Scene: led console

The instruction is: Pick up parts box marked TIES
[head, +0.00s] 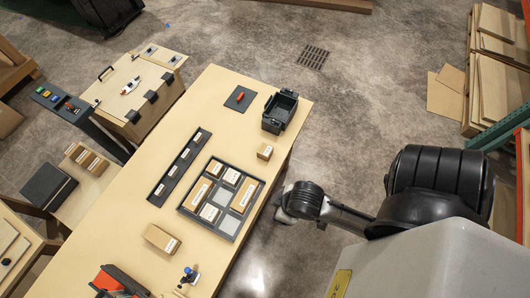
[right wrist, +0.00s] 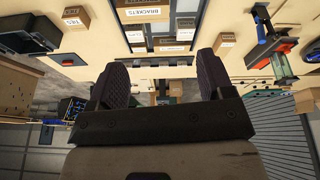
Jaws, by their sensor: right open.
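The parts box marked TIES (right wrist: 75,18) is a small brown cardboard box with a white label, at the upper left of the right wrist view. In the head view, it appears as the small box (head: 264,152) on the table between the parts tray and the black bin, near the table's right edge. My right gripper (right wrist: 162,78) is open, with nothing between its two dark fingers. In the head view, my right arm ends beside the table's right edge, and its fingers are not clear there. The gripper is apart from the box. My left gripper is not in view.
The divided tray (head: 218,232) holds several labelled boxes, some marked BRACKETS. A black bin (head: 282,110) stands beyond the TIES box. A long dark strip (head: 180,165), another cardboard box (head: 161,238) and a red tool (head: 120,280) lie on the table (head: 225,95). The table's far end has free room.

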